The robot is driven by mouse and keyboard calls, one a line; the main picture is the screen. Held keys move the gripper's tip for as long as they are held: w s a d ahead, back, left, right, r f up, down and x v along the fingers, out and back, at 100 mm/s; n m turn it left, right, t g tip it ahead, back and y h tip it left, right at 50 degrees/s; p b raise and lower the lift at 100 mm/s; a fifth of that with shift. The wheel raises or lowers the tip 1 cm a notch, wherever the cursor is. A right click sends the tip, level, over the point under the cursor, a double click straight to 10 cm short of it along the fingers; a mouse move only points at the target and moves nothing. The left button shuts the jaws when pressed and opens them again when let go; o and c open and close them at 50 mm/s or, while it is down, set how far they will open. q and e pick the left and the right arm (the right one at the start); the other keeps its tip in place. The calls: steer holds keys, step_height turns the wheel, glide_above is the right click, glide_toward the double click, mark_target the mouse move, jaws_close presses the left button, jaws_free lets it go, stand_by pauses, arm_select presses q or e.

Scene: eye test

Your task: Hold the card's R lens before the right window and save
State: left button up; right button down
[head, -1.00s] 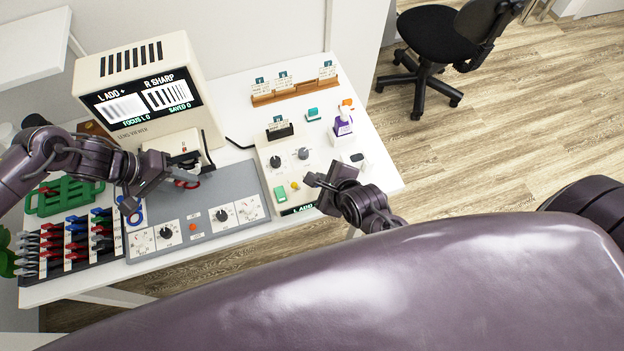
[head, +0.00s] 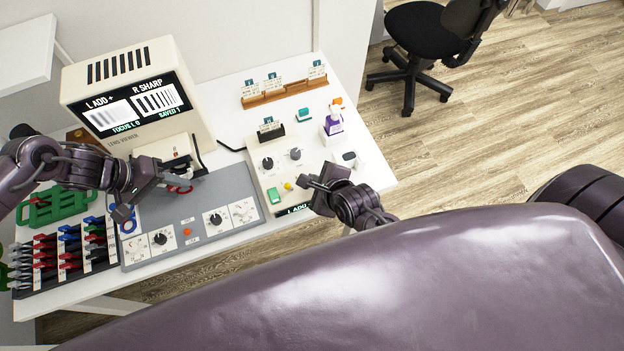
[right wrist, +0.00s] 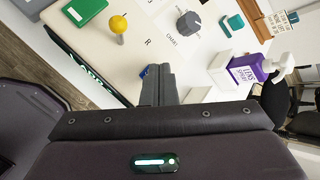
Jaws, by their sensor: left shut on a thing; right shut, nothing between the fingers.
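The cream lens viewer (head: 135,85) stands at the back left. Its screen (head: 132,103) reads "L ADD +", "R SHARP", "FOCUS L 0" and "SAVED 1". My left gripper (head: 186,178) is shut at the viewer's lower front, on a red-rimmed lens (head: 180,189); the exact grip and the windows are largely hidden. My right gripper (head: 306,182) is shut and empty beside the box's yellow knob (head: 288,186) and green button (head: 274,196). In the right wrist view its fingers (right wrist: 158,84) are together.
A rack of red, blue and black lenses (head: 66,248) and a green tray (head: 58,208) lie at left. A blue ring (head: 128,222) lies by the grey panel (head: 185,208). A wooden card rack (head: 285,92) and purple spray bottle (head: 333,125) stand behind the box.

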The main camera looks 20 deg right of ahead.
steer(key=shift+r, duration=0.75)
steer(key=shift+r, duration=2.55)
steer(key=v, duration=0.7)
steer(key=shift+s+r, duration=0.15)
steer(key=shift+s, duration=0.05)
